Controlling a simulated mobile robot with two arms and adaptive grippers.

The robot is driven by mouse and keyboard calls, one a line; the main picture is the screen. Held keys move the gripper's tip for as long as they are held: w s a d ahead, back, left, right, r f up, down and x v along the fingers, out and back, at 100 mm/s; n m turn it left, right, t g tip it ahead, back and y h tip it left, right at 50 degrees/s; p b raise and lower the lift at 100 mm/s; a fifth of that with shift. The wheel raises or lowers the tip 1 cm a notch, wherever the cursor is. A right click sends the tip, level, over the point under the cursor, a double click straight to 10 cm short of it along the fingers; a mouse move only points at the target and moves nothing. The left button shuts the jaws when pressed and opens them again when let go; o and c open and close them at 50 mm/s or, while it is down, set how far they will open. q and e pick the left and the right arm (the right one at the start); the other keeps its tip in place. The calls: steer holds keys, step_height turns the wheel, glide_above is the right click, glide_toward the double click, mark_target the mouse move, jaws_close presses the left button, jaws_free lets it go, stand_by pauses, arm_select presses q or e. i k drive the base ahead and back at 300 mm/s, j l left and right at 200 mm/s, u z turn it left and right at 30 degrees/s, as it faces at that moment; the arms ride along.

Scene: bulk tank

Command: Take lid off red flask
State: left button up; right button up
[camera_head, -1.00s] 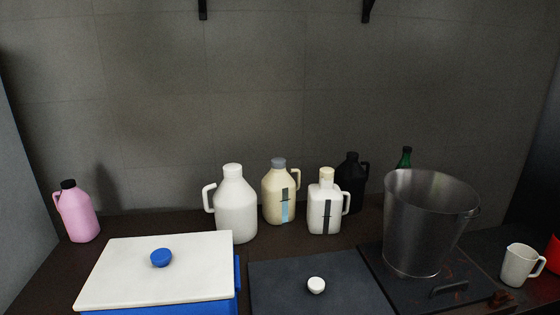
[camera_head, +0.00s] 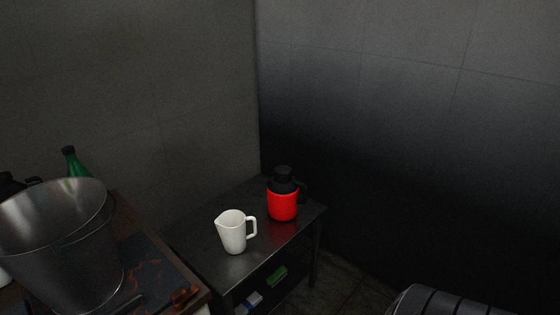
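The red flask (camera_head: 282,205) stands upright near the back right of a small dark side table (camera_head: 215,262). Its black lid (camera_head: 283,177) sits on top, and a dark handle shows on its right side. A white pitcher (camera_head: 232,232) stands in front of the flask and to its left, with its handle toward the flask. The two are apart.
A large metal bucket (camera_head: 62,245) stands on the counter at the left, with a green bottle (camera_head: 76,163) behind it. Small green (camera_head: 277,276) and blue items lie on a shelf under the side table.

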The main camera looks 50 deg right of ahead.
mark_target(282, 173)
steer(key=l+u, duration=0.3)
steer(key=l, duration=0.2)
steer(key=l+u, duration=0.25)
steer(key=l, duration=0.25)
steer(key=k+l+u, duration=0.15)
steer(key=l+u, duration=0.15)
steer(key=l, duration=0.15)
steer(key=i+l+z, duration=0.1)
steer(key=l+z, duration=0.3)
